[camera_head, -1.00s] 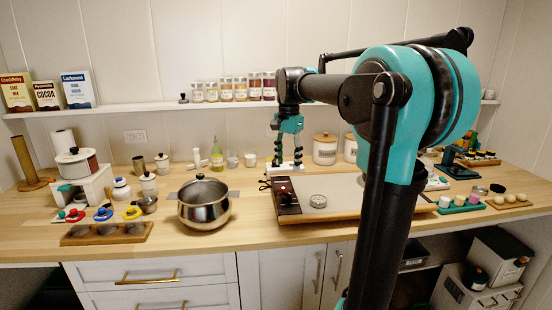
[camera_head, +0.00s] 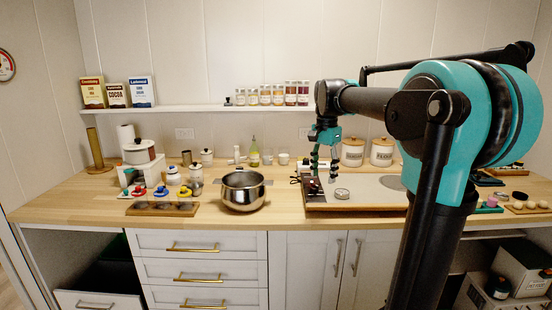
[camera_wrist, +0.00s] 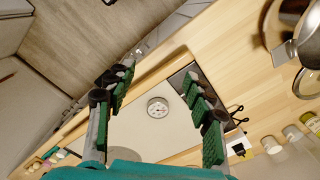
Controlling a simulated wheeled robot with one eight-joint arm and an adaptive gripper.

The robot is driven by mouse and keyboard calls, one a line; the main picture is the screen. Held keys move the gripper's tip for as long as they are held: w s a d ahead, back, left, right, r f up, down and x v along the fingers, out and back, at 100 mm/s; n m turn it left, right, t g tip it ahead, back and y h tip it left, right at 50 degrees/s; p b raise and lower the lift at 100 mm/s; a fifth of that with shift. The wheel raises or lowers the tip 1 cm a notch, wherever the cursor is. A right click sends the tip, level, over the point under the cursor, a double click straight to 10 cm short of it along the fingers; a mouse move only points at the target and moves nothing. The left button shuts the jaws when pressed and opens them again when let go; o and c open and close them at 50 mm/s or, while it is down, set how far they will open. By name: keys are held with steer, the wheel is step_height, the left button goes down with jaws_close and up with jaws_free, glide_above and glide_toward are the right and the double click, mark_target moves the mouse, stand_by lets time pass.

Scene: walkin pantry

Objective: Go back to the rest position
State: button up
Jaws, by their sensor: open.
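My gripper (camera_head: 323,165) hangs fingers-down above the left part of a flat board-like appliance (camera_head: 370,196) on the counter. In the wrist view the two dark fingers with green pads (camera_wrist: 158,110) are spread apart with nothing between them. A small round dial (camera_wrist: 158,107) lies on the pale surface between and below the fingers. It also shows in the head view, right of the gripper. The gripper partly hides the appliance's dark left end.
A steel pot (camera_head: 244,190) stands left of the appliance. Farther left are small lidded jars and a wooden tray (camera_head: 162,208). Canisters (camera_head: 353,152) stand behind. A shelf (camera_head: 200,107) holds boxes and spice jars. Bare counter lies at the far left.

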steer(key=s+d+f+n+t, duration=0.2)
steer(key=s+f+n, duration=0.3)
steer(key=s+f, duration=0.6)
steer(key=s+d+f+n+t, duration=0.2)
steer(key=s+f+n, duration=0.3)
steer(key=s+f, duration=0.6)
step_height(320, 180, down, 6)
steer(key=shift+r, duration=0.1)
